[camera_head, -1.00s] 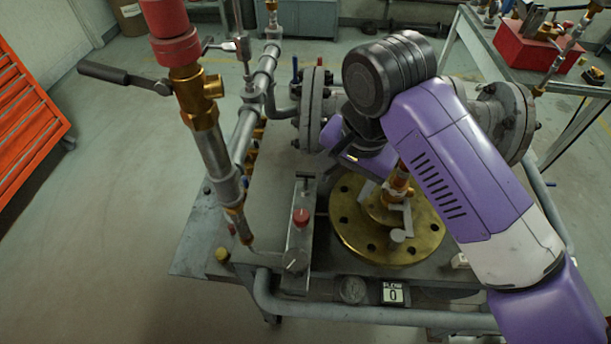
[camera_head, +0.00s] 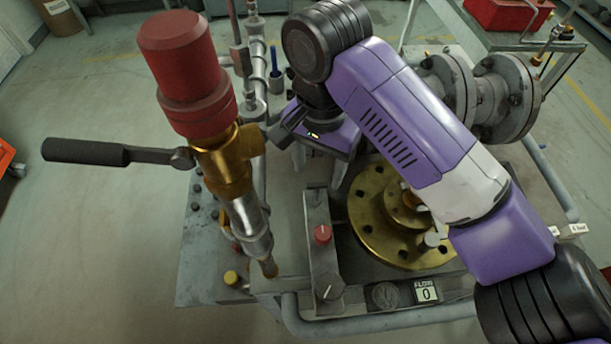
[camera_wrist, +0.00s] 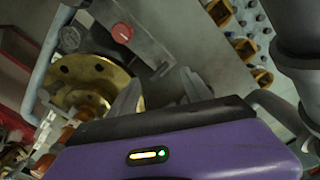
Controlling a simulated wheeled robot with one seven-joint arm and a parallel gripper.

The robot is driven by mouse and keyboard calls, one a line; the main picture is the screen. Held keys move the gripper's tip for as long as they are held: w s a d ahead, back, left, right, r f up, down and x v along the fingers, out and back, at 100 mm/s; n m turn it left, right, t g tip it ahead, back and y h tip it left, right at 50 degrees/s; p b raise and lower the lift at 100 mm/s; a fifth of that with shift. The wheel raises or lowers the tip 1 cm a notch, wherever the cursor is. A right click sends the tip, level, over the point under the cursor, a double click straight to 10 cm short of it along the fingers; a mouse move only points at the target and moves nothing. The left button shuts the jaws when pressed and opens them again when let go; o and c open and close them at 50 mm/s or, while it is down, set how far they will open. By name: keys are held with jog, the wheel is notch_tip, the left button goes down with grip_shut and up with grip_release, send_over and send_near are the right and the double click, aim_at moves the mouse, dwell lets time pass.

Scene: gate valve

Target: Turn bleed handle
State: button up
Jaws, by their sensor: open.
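A lever handle with a long black grip (camera_head: 85,152) sticks out to the left from a brass valve body (camera_head: 222,168) on an upright pipe. It is the most likely bleed handle, but no label shows this. A large red cap (camera_head: 185,65) tops that valve. My gripper (camera_head: 319,176) points down over the bench, right of the valve and apart from it. Its two fingers are spread and empty. In the wrist view my gripper (camera_wrist: 161,78) also shows open, with nothing between the fingers. The lever handle is not clear in the wrist view.
A brass flange (camera_head: 370,225) lies right of my gripper, partly behind my arm. A panel with a red knob (camera_head: 322,233) stands in front of it; the red knob also shows in the wrist view (camera_wrist: 122,33). A flow display (camera_head: 426,293) reads 0.

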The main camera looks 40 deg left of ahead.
aim_at(317, 184)
notch_tip(317, 184, down, 7)
jog(key=shift+f, duration=0.1)
dwell(0.3)
grip_shut()
